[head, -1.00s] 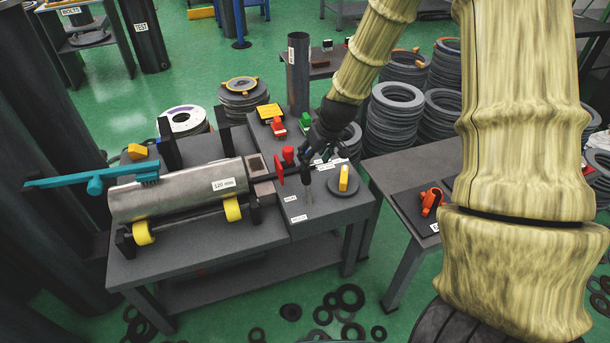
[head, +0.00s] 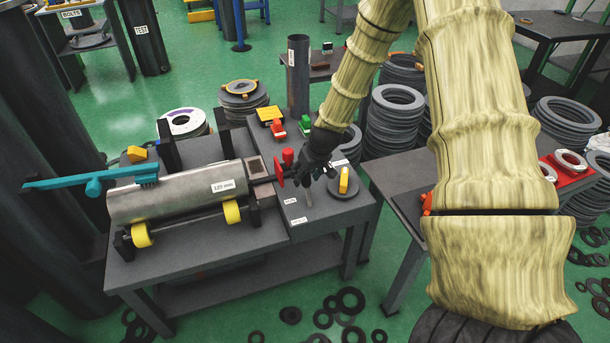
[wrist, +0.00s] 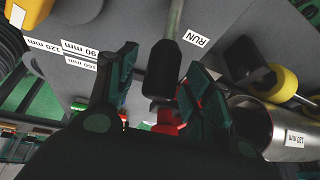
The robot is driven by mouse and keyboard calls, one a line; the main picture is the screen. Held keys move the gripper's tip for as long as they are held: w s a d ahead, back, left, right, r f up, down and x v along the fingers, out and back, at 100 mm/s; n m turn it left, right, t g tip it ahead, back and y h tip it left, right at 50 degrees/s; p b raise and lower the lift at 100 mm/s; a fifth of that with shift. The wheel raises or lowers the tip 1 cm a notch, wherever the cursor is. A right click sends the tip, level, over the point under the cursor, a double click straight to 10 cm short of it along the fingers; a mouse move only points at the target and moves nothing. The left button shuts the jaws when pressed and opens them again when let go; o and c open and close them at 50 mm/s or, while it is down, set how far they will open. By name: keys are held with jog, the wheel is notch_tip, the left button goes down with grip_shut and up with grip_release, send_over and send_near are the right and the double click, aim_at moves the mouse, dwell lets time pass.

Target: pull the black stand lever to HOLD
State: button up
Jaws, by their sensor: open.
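The black stand lever shows in the wrist view as a black grip (wrist: 162,70) on a thin grey rod. In the head view its rod (head: 308,196) stands on the table's right part, its top hidden by my gripper. My gripper (head: 314,173) is at the lever's top. In the wrist view its dark green fingers (wrist: 160,85) are open, one on each side of the black grip, with gaps showing. A RUN label (wrist: 195,38) lies beside the lever. Two small white labels (head: 299,220) lie in front of it in the head view, too small to read surely.
A steel cylinder (head: 170,196) marked 120 mm lies on yellow rollers at left. A red knob (head: 288,156) and red plate are just left of my gripper. A grey disc (head: 350,190) with a yellow handle is at right. Loose rings lie on the floor.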

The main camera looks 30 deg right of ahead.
jog(key=shift+w+f, duration=0.1)
jog(key=shift+f, duration=0.1)
grip_shut()
dwell(0.3)
